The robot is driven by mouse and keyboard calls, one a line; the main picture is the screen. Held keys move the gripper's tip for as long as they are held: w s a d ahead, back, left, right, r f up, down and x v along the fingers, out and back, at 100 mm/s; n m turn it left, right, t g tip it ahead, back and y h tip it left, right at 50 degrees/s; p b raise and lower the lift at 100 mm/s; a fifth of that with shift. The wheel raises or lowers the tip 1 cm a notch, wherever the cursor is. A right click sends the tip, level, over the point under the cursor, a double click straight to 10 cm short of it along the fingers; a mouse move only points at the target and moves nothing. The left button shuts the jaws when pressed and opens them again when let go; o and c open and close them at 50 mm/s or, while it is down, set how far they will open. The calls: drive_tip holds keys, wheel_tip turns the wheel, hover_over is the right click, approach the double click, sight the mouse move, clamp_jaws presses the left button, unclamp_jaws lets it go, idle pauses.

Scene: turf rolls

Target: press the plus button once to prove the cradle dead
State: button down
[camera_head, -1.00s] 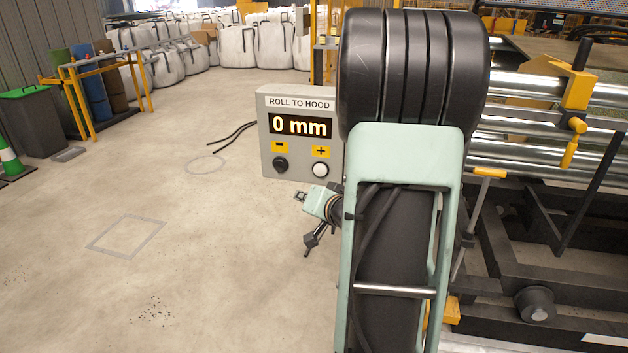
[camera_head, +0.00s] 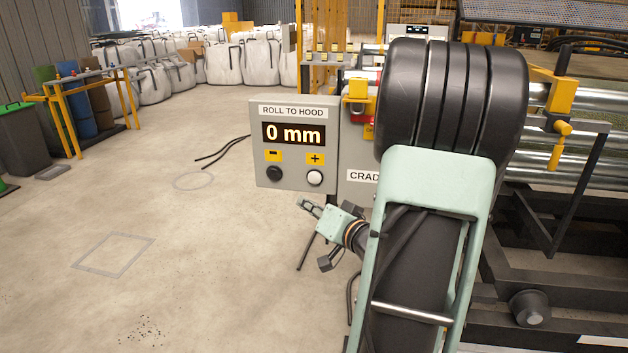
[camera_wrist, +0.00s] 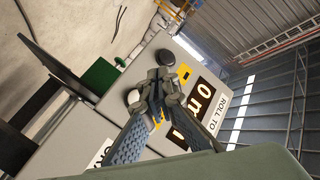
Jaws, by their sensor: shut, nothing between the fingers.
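A grey control box (camera_head: 297,107) labelled ROLL TO HOOD has a display (camera_head: 294,134) reading 0 mm. Under it, a yellow minus label sits above a black button (camera_head: 275,172), and a yellow plus label (camera_head: 315,159) sits above a white button (camera_head: 315,178). My gripper (camera_head: 303,203) is shut and empty, just below the box's lower edge in the picture. In the wrist view, my gripper (camera_wrist: 166,80) points at the box; the white button (camera_wrist: 133,97) and black button (camera_wrist: 166,57) show beside its fingertips. The fingers partly hide the plus label. I cannot tell the gap to the white button.
A second grey box (camera_head: 358,178) with a partly hidden CRAD… label stands behind, right of the control box. Roller machinery (camera_head: 560,100) fills the right side. White bulk bags (camera_head: 262,62) stand at the back. Open concrete floor lies to the left.

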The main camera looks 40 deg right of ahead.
sight(308, 180)
drive_tip(key=shift+w+d, duration=1.4)
drive_tip(key=shift+d, duration=0.25)
drive_tip(key=shift+w+d, duration=1.4)
drive_tip(key=shift+d, duration=0.2)
drive_tip(key=shift+w+d, duration=0.1)
drive_tip(key=shift+w+d+p, duration=0.15)
drive_tip(key=shift+d+p, duration=0.1)
drive_tip(key=shift+p, duration=0.05)
drive_tip(key=shift+w+d, duration=0.3)
drive_tip(key=shift+s+a+p, duration=0.1)
drive_tip(key=shift+p, duration=0.2)
drive_tip(key=shift+s+a, duration=0.45)
drive_tip(key=shift+a, duration=0.05)
drive_tip(key=shift+s+a+p, duration=0.35)
drive_tip(key=shift+s+a, duration=1.3)
drive_tip(key=shift+a, duration=0.3)
